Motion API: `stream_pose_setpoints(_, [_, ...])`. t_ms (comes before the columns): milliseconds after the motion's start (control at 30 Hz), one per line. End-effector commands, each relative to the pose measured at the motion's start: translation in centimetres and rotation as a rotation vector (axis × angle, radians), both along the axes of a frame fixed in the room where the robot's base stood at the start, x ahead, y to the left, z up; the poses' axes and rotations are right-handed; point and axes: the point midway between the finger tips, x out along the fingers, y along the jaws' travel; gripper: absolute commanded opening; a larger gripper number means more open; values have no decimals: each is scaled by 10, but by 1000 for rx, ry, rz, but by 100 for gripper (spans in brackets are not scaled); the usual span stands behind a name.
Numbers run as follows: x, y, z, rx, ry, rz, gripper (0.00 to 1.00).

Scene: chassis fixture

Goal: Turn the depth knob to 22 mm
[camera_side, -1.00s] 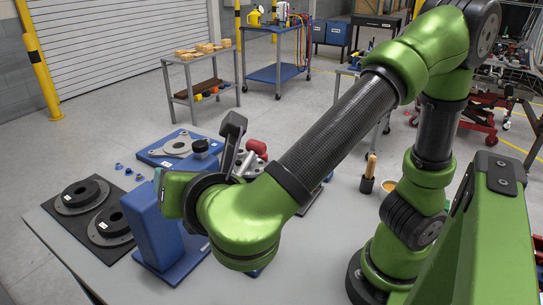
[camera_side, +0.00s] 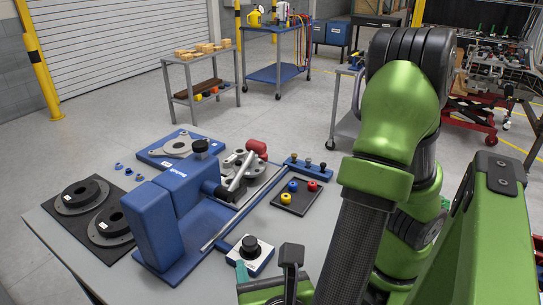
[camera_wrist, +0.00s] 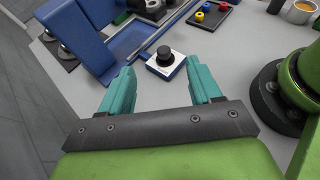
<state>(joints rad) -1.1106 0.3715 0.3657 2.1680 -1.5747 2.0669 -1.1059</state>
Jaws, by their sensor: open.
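The depth knob (camera_side: 250,244) is a round black knob on a small white plate with a blue base, standing on the table near its front. It also shows in the wrist view (camera_wrist: 164,54), beyond my fingertips and between their lines. The marks on its plate are too small to read. My gripper (camera_wrist: 160,67) has two teal fingers spread apart with nothing between them. In the side view it is low at the bottom edge, and only part of one teal finger shows beside the knob's plate. The gripper is apart from the knob.
A blue fixture (camera_side: 152,225) with a long rail stands left of the knob. A dark tray (camera_side: 309,199) with red, blue and yellow pieces lies behind it. Black ring parts (camera_side: 86,193) sit at the left.

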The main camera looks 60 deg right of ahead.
Motion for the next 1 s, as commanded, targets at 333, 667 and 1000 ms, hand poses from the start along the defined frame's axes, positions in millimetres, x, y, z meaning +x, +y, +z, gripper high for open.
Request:
stream_pose_setpoints(333, [2,-2,-62,1,-2,-1,63])
stream_pose_setpoints(667, [38,-39,-82,-1,-2,-3,63])
stream_pose_setpoints(1000, [85,-87,-110,1,-2,-6,63])
